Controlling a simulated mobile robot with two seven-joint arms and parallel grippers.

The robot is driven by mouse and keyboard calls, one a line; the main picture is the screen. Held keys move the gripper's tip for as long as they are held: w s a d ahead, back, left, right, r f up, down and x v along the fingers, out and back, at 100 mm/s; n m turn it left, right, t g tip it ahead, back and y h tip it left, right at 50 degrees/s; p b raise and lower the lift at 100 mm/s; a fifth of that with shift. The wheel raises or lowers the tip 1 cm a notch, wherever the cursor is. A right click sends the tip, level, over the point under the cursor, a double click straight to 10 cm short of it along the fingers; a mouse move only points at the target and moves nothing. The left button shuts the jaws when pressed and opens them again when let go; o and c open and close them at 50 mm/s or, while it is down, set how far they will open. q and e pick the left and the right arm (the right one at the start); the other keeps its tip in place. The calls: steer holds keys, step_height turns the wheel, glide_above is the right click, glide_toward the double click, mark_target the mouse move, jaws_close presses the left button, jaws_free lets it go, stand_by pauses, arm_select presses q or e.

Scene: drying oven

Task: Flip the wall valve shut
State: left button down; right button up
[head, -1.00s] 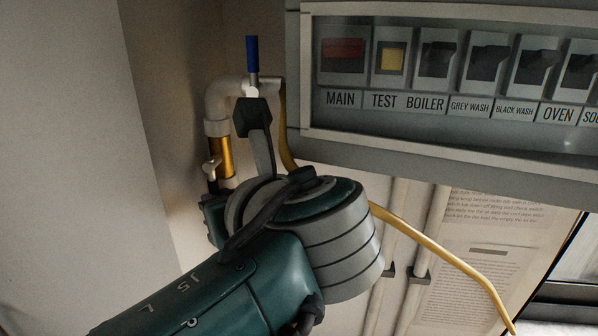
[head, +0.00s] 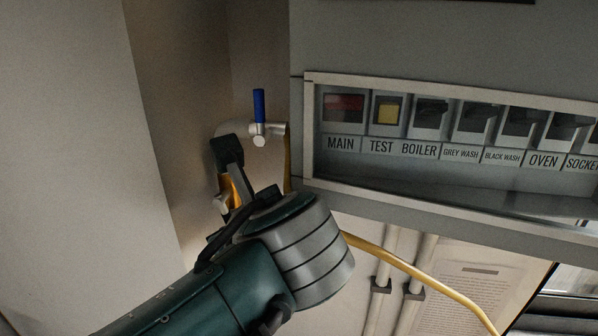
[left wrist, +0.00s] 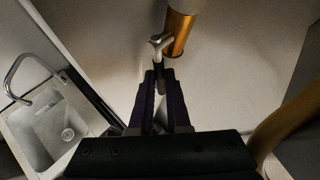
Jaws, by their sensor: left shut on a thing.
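A grey lever valve (head: 221,203) sits on the brass-coloured section of a wall pipe in the corner. In the left wrist view its lever (left wrist: 159,46) hangs beside the brass pipe, with its lower end between the dark fingers. My left gripper (left wrist: 159,78) is shut on that lever. In the head view its fingers are mostly hidden by my own wrist. A second valve handle, blue (head: 259,105), stands upright above on the same pipework, clear of the gripper. My right gripper is not in view.
A grey switch panel (head: 452,190) with several labelled switches projects to the right of the pipe. A yellow hose (head: 425,272) runs behind my wrist to the lower right. A side wall (head: 70,150) is close on the left. The wrist view shows a sink (left wrist: 48,125).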

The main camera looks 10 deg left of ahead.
arm_select(q)
steer(key=shift+d+r+n+g+h+p, duration=0.15)
steer(key=shift+d+r+n+h+p, duration=0.2)
steer(key=shift+h+p, duration=0.7)
steer(key=shift+d+r+n+g+h+p, duration=0.15)
steer(key=shift+n+h+p, duration=0.3)
steer(key=shift+p, duration=1.15)
steer(key=shift+a, duration=0.1)
steer(key=c, duration=1.2)
jaws_free()
steer(key=shift+o, duration=0.2)
steer(key=v, duration=1)
steer(key=shift+b, duration=0.45)
